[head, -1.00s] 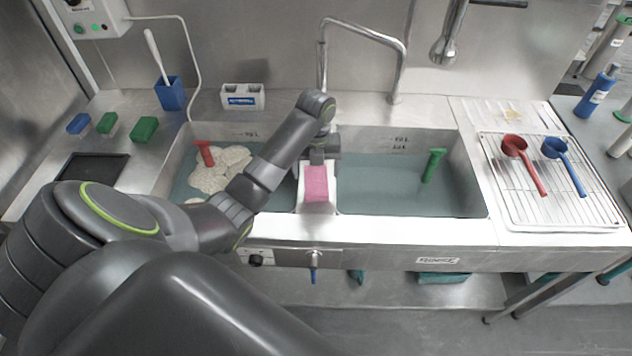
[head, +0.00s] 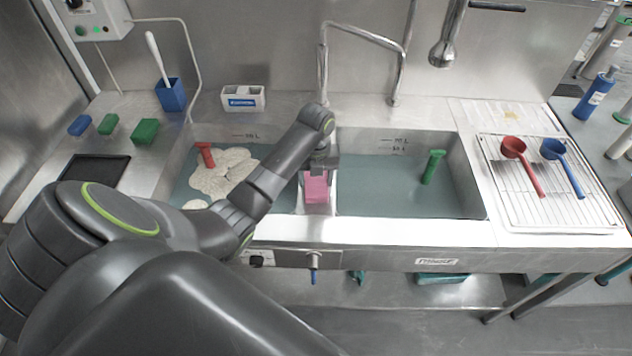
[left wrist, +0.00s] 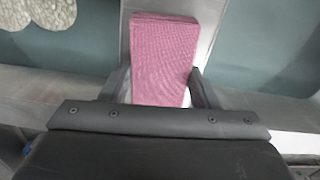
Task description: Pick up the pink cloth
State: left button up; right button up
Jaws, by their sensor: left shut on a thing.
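The pink cloth (head: 316,189) is a folded pad at the divider between the two sink basins. It also shows in the left wrist view (left wrist: 163,60), with one finger on each side of it. My left gripper (head: 318,172) is shut on the cloth from above. Whether the cloth is clear of the divider (head: 325,206) cannot be told. My right gripper is not in view.
A tap (head: 396,70) stands behind. Red (head: 514,148) and blue (head: 554,149) scoops lie on the right rack (head: 520,215).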

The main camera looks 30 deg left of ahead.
aim_at(316, 180)
pick_arm(q)
jog(key=shift+r, duration=0.1)
notch_tip(316, 180, up, 6)
jog(key=shift+f, duration=0.1)
notch_tip(316, 180, up, 3)
jog(key=shift+f+p, duration=0.15)
jog(key=shift+p, duration=0.9)
jog(key=shift+r+p, duration=0.7)
